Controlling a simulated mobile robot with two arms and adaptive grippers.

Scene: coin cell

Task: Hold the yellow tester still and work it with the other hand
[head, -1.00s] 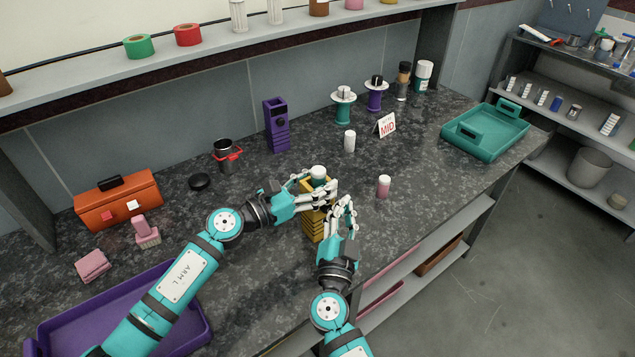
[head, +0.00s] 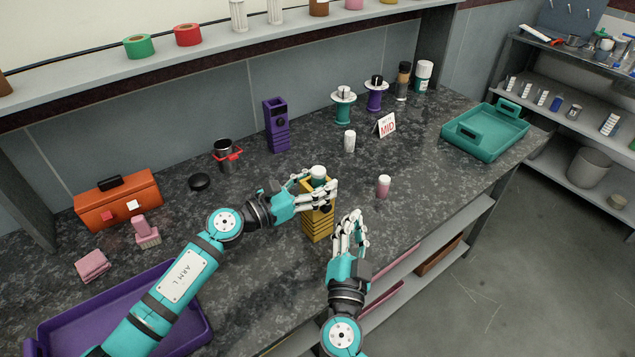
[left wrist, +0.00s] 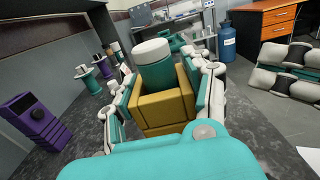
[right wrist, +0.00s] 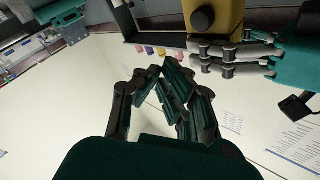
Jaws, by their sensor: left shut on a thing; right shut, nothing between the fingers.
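The yellow tester (head: 318,228) stands upright near the front of the dark counter. A teal cell with a white cap (head: 318,172) sits in its top; the left wrist view shows it closely (left wrist: 152,50). My left gripper (head: 322,190) is shut around the tester's upper part, one finger set on each side. A black knob (right wrist: 202,18) is on the tester's face in the right wrist view. My right gripper (head: 352,222) is shut and empty, in front and to the right of the tester, apart from it. Its fingertips (right wrist: 163,77) are below the knob in its wrist view.
A pink-and-white cell (head: 383,187) stands right of the tester. A white cell (head: 349,141) and a MID sign (head: 386,125) are behind. A purple tester (head: 277,126) stands back left. A purple tray (head: 60,335) is front left, a teal tray (head: 487,142) far right.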

